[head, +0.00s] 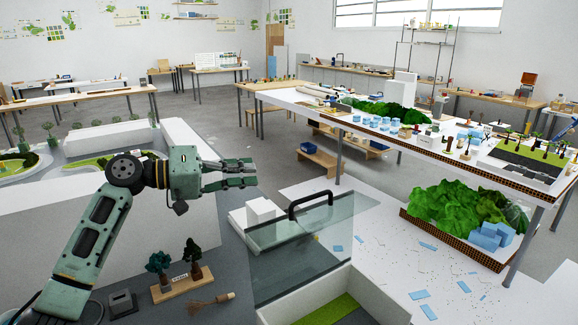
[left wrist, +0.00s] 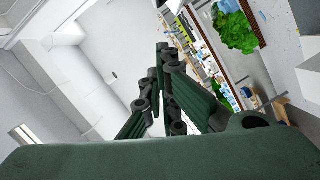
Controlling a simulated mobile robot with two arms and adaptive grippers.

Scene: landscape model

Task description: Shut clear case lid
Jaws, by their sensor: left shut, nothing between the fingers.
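The clear case lid (head: 290,262) is a pale see-through panel with a black handle (head: 311,198) on its top edge. It stands raised and tilted at the front middle in the head view. Below it is the white-walled case (head: 358,292) with a green floor inside, partly cut off by the bottom edge. My left gripper (head: 255,174) is shut and empty, above and to the left of the handle, apart from it. Its closed fingers also show in the left wrist view (left wrist: 163,48). My right gripper is not in view.
A small wooden stand with model trees (head: 182,284), a grey block (head: 122,302) and a brush (head: 211,304) lie left of the case. A white block (head: 260,211) stands behind the lid. A long model table (head: 340,118) and green foliage (head: 462,207) are farther right.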

